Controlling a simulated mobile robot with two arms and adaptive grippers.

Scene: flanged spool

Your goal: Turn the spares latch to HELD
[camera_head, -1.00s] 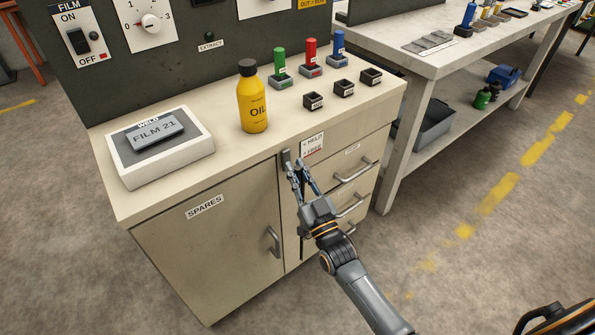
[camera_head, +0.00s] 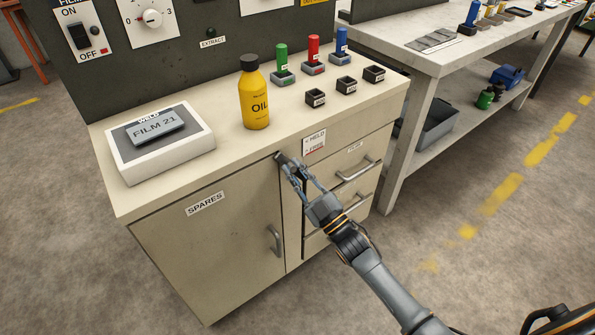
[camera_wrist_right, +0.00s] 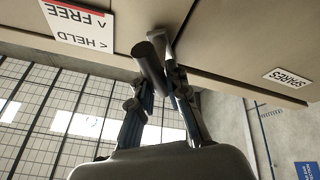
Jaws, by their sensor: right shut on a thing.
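The spares latch (camera_head: 280,157) is a small dark grey lever at the top right corner of the SPARES door (camera_head: 210,240). Its visible end leans up and to the left in the head view. My right gripper (camera_head: 291,167) is shut on it, and the fingers hide part of the lever. In the wrist view the latch (camera_wrist_right: 149,66) is a dark rounded bar between the fingertips (camera_wrist_right: 160,80). The HELD/FREE label (camera_head: 314,143) is right of the latch; HELD has a left arrow, FREE an up arrow. My left gripper is not in view.
A yellow oil bottle (camera_head: 254,98) stands on the cabinet top above the latch. A white box with a FILM 21 plate (camera_head: 157,131) is at the left. Drawer handles (camera_head: 357,172) stick out near my right gripper. Open floor lies in front.

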